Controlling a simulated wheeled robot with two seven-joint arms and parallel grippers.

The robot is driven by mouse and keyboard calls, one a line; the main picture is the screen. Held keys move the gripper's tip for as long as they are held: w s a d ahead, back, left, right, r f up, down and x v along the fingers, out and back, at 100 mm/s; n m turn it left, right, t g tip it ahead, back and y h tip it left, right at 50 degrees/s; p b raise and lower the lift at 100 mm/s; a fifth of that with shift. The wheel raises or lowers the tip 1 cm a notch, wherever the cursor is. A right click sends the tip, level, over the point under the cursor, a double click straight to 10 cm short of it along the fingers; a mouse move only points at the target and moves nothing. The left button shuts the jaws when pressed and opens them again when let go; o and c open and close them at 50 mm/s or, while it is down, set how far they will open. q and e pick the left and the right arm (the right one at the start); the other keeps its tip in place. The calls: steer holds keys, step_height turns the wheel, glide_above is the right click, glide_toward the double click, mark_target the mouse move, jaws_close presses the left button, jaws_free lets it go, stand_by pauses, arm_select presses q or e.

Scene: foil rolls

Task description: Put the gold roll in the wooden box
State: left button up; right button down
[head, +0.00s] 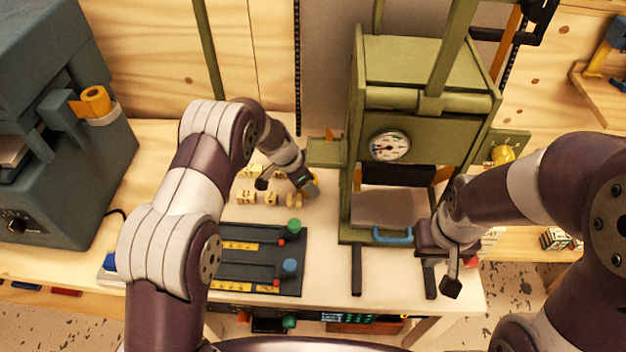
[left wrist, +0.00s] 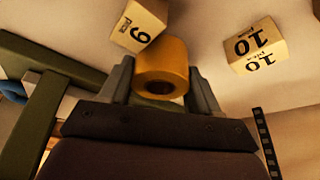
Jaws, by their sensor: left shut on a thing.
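In the left wrist view, the gold roll (left wrist: 163,58) sits between the two fingers of my left gripper (left wrist: 162,80), which is shut on it. The roll's dark hole faces the camera. In the head view my left gripper (head: 309,187) is low over the bench, beside the numbered blocks; the roll cannot be made out clearly there. My right gripper (head: 448,268) is beside the green press, to the right of its blue handle; its opening is unclear. I cannot identify the wooden box for certain in either view.
Small numbered blocks (head: 270,198) lie near my left gripper; two show in the wrist view (left wrist: 258,46). The green press (head: 420,130) stands to the right. A dark board with knobs (head: 255,262) lies in front.

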arm_select(q)
steer(key=shift+w+d, duration=0.2)
steer(key=shift+d, duration=0.1)
steer(key=shift+s+a+f, duration=0.1)
steer(key=shift+a+f, duration=0.05)
steer(key=shift+a, duration=0.15)
steer(key=o, duration=1.1)
steer(key=shift+d, duration=0.15)
